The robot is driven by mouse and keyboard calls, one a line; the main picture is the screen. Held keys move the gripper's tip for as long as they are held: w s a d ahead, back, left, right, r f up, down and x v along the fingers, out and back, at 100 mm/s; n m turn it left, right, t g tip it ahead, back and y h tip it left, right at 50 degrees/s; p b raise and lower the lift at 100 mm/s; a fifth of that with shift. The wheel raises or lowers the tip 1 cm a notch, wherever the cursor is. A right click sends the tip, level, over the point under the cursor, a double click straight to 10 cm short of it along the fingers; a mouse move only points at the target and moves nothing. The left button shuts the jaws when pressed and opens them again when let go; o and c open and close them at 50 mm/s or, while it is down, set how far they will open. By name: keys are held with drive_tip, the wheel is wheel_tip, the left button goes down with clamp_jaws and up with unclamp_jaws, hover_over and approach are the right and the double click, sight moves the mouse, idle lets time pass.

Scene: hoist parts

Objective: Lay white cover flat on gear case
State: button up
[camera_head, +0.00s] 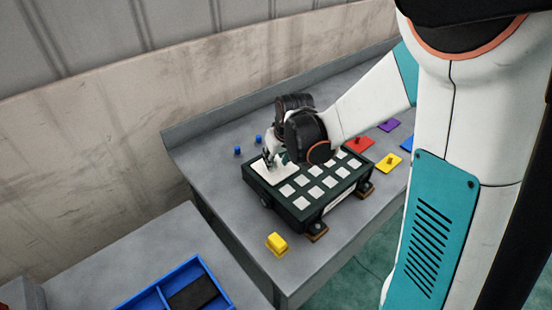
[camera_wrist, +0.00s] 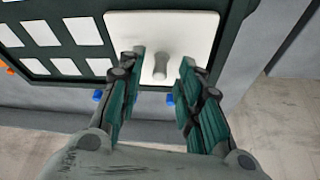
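The white cover (camera_head: 274,173) is a plate at the left end of the dark green gear case (camera_head: 306,213). It appears to lie flat on the case. In the wrist view the cover (camera_wrist: 190,28) has a short upright peg (camera_wrist: 161,66) in its middle. My gripper (camera_wrist: 161,65) is open, with one finger on each side of the peg and a gap on both sides. In the head view my gripper (camera_head: 271,158) is just above the cover, partly hidden by my wrist. The gear case top (camera_wrist: 100,66) carries rows of white squares.
A yellow block (camera_head: 277,243) stands at the table's front edge. Small blue pegs (camera_head: 238,150) lie behind the case. Red (camera_head: 359,145), yellow (camera_head: 387,163) and purple (camera_head: 389,125) plates lie to the right. A blue tray (camera_head: 152,302) is on the nearer table.

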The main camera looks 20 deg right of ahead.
drive_tip(key=a+p+v, duration=0.1)
drive_tip(key=p+v, duration=0.3)
drive_tip(key=v, duration=0.8)
drive_tip(key=s+r+t, duration=0.1)
drive_tip(key=s+r, duration=0.2)
drive_tip(key=s, duration=0.6)
drive_tip(key=s+r+m+t, duration=0.1)
drive_tip(key=s+r, duration=0.3)
drive_tip(key=s, duration=0.5)
drive_tip(key=shift+s+d+m+t+h, duration=0.2)
drive_tip(key=shift+s+m+t+h, duration=0.1)
drive_tip(key=shift+s+t, duration=0.1)
